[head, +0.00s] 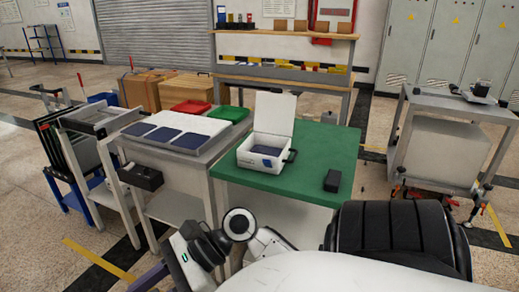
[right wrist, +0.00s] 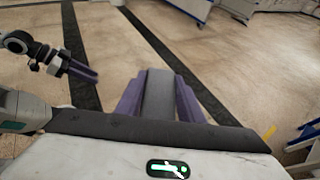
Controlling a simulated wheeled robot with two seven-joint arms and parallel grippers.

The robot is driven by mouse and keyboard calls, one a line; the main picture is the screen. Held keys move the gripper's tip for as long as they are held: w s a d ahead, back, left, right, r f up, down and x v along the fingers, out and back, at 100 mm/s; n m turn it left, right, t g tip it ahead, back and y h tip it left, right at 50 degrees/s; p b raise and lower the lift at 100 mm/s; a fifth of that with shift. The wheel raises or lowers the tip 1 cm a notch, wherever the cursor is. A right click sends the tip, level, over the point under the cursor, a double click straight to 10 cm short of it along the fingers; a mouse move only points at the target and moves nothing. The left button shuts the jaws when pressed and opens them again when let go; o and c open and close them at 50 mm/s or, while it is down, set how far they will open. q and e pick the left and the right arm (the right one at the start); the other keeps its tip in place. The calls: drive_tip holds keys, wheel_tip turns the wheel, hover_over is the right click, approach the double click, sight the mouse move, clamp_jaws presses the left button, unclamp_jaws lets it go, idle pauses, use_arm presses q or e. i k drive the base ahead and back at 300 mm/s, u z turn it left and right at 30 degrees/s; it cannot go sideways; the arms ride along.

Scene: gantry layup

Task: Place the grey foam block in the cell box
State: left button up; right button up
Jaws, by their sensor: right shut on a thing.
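The cell box (head: 262,157) is a white open box with its lid raised, on the green table in the head view. A small blue patch shows on its front. My right gripper (right wrist: 159,105) is shut on the grey foam block (right wrist: 158,92), which sits between its purple fingers in the right wrist view. It is held over bare floor in that view, and the head view does not show it. My left gripper (right wrist: 86,70) shows at the left of the right wrist view; whether its purple fingers are open is unclear.
A small black block (head: 332,181) lies on the green table (head: 300,186), right of the box. A grey table (head: 190,148) to the left holds dark blue sheets, with red (head: 190,107) and green (head: 226,114) trays behind. A grey frame stand (head: 440,150) is at right.

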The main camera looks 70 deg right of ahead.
sight(270, 153)
drive_tip(key=z, duration=1.9)
drive_tip(key=i, duration=1.5)
